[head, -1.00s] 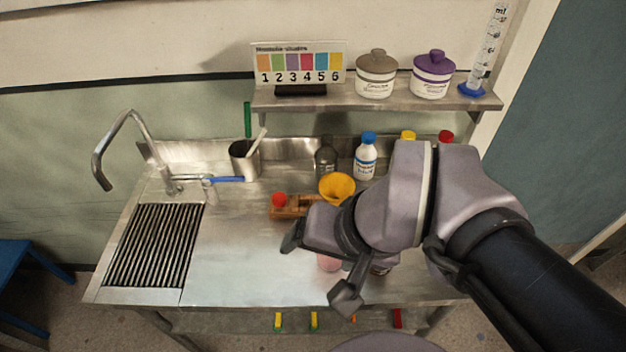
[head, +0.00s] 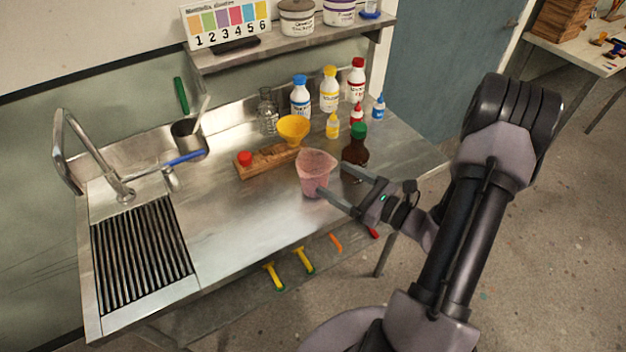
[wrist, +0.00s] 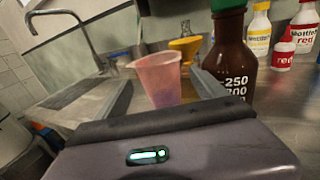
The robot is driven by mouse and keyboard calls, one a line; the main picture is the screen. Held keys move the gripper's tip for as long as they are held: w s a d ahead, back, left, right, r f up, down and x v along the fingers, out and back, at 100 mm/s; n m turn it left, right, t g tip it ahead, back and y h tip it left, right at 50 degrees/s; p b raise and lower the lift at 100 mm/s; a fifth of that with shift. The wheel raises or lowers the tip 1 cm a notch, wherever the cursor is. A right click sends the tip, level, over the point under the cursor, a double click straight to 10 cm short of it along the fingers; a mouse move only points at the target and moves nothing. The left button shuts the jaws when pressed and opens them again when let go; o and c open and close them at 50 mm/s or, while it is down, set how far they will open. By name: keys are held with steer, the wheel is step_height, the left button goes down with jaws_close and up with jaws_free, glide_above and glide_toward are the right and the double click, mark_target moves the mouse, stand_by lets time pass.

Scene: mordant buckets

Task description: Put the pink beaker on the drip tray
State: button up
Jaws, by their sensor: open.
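The pink beaker (head: 315,172) stands upright on the steel bench, right of its middle. It also shows in the wrist view (wrist: 159,76), ahead of my palm. My gripper (head: 334,180) is open, coming in from the right at low height. One finger is near the beaker's lower side and the other is behind it, close to a brown bottle. The fingers do not appear shut on the beaker; contact I cannot tell. The drip tray (head: 142,254) is the dark ribbed area at the bench's left end, and it is bare.
A brown bottle with a green cap (head: 356,150) stands close to my gripper. A wooden block (head: 268,160) with a red cap and yellow funnel (head: 293,129) is behind the beaker. A tap (head: 85,150) overhangs near the tray. The bench between beaker and tray is clear.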

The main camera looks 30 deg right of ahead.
mark_target(303, 163)
steer(key=x, duration=0.5)
steer(key=shift+a+b, duration=0.1)
steer(key=shift+b, duration=0.3)
steer(key=x, duration=0.1)
steer(key=b+x, duration=0.1)
steer(key=x, duration=0.3)
steer(key=shift+w+a+f+b, duration=0.1)
steer(key=shift+a+f+b, duration=0.05)
steer(key=shift+f+b, duration=0.2)
steer(key=shift+r, duration=0.1)
steer(key=c, duration=1.3)
steer(key=shift+r+p, duration=1)
steer(key=shift+r, duration=0.7)
steer(key=p+v, duration=0.1)
steer(key=v, duration=0.4)
steer(key=a+r+p+v, duration=0.1)
steer(key=v, duration=0.4)
steer(key=s+a+v, duration=0.1)
steer(key=v, duration=0.5)
steer(key=shift+w+a+r+p, duration=0.1)
steer(key=shift+r+p, duration=0.2)
steer(key=shift+p, duration=0.1)
